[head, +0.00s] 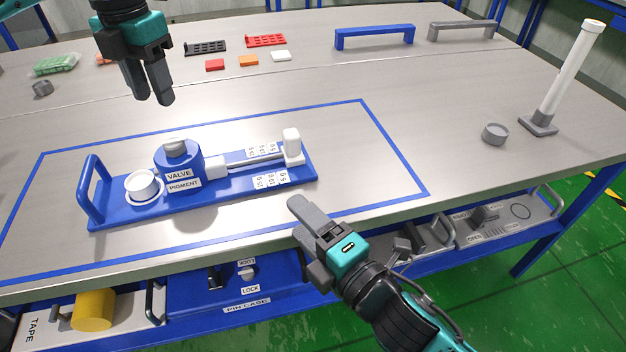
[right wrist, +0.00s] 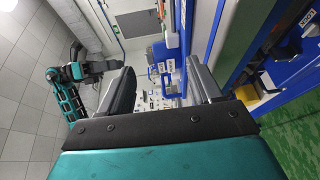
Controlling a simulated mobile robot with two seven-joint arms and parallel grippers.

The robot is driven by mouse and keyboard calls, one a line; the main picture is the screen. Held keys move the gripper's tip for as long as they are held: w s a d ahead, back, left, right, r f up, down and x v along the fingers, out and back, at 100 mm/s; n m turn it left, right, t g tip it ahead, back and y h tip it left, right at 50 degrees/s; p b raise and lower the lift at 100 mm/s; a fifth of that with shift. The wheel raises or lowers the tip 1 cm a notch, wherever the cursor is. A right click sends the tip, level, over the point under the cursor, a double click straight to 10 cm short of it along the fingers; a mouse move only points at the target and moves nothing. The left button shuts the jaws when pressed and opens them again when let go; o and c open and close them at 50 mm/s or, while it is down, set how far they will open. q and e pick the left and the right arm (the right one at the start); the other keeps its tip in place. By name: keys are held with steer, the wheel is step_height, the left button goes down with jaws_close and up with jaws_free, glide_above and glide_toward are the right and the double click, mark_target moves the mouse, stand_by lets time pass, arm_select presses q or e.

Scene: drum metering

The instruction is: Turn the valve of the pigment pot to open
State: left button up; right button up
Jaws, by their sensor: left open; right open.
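The pigment pot (head: 180,172) is a blue cylinder labelled VALVE and PIGMENT, upright on a blue base plate (head: 112,214) in the head view. A grey valve knob (head: 175,147) sits on its top. A white cup (head: 142,185) stands left of the pot, and a rod with a white end block (head: 291,146) extends right. My left gripper (head: 152,100) is open and empty, beyond and above the pot, apart from it. My right gripper (head: 298,219) is open and empty near the table's front edge, right of the plate. Its fingers also show in the right wrist view (right wrist: 162,85).
The blue plate has an upright handle (head: 91,188) at its left. Small coloured blocks (head: 249,60) and trays lie at the back. A white tube on a grey stand (head: 538,124) and a grey cap (head: 494,134) stand right. Drawers with handles lie below the front edge.

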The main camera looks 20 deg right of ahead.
mark_target(294, 138)
steer(key=w+n, duration=0.1)
steer(key=n, duration=0.1)
steer(key=w+n+h, duration=0.1)
steer(key=n, duration=0.1)
steer(key=w+d+n+t+h, duration=0.1)
steer(key=n, duration=0.1)
steer(key=shift+w+d+r+n, duration=0.1)
steer(key=shift+w+r+n, duration=0.05)
steer(key=shift+w+n, duration=0.2)
steer(key=w+n+h, duration=0.1)
steer(key=d+n+h, duration=0.1)
steer(key=n, duration=0.1)
steer(key=w+n, duration=0.1)
steer(key=shift+w+d+r+n+t+h, duration=0.15)
steer(key=shift+w+n+t+h, duration=0.15)
steer(key=shift+n+t+h, duration=0.1)
steer(key=shift+w+d+r+n+h, duration=0.15)
steer(key=shift+w+n+h, duration=0.15)
steer(key=shift+n, duration=0.25)
steer(key=shift+w+d+n+h, duration=0.15)
steer(key=shift+w+n+h, duration=0.15)
steer(key=shift+n, duration=0.2)
steer(key=w, duration=1.2)
steer(key=shift+w+a, duration=0.3)
steer(key=shift+w, duration=0.05)
steer(key=shift+c, duration=0.2)
jaws_close()
